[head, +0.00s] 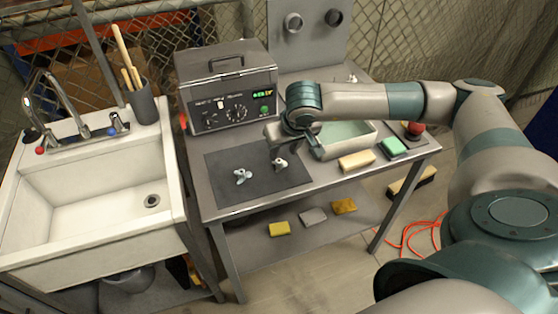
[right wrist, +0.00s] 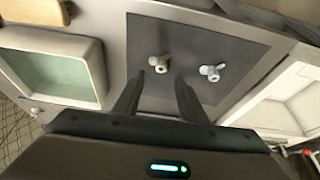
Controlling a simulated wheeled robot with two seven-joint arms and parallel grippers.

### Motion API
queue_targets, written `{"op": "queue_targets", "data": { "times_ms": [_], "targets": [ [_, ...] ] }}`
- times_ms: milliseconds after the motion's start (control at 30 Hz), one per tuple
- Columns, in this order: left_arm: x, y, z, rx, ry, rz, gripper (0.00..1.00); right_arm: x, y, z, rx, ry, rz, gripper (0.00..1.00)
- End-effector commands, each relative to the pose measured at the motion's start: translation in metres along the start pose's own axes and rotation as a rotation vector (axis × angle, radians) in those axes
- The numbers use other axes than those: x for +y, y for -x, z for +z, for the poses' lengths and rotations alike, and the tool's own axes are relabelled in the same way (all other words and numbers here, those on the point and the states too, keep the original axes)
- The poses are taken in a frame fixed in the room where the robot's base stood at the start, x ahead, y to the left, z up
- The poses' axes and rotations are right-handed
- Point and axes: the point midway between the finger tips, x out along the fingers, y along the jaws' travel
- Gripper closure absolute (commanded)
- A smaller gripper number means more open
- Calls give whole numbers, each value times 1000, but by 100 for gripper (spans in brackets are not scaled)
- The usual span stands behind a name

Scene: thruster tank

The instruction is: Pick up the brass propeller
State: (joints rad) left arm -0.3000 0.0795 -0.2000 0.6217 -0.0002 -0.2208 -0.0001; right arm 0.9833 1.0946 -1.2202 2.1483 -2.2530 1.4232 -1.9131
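Two small propellers lie on the dark mat (head: 225,192). The nearer-to-gripper one is pale and slightly warm in tone (head: 280,164), and it also shows in the right wrist view (right wrist: 160,63). The other, bluish grey, lies to its left (head: 242,176) and shows at right in the wrist view (right wrist: 212,71). Neither looks clearly brass. My right gripper (head: 276,152) is just above the pale propeller. In the wrist view its two fingers (right wrist: 157,85) are apart and empty, with the pale propeller beyond and between them. My left gripper is out of view.
A pale green tray (head: 346,142) stands right of the mat, with a beige block (head: 357,160) and green block (head: 393,146) near it. A control box (head: 226,88) stands behind the mat. A sink (head: 95,180) is at left. The front mat area is clear.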

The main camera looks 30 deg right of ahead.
Motion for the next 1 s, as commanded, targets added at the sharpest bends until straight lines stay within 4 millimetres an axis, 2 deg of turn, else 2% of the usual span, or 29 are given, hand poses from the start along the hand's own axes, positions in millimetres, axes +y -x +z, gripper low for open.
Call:
{"op": "queue_targets", "data": {
  "times_ms": [167,467,667,1000],
  "targets": [
    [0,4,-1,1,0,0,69,0,-11,0,0,1,0,62],
    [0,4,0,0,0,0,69,0,-12,0,1,1,0,62],
    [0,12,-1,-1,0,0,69,-1,-18,-1,0,0,0,62],
    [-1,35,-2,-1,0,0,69,-1,-55,0,-2,0,1,62]
  ]
}}
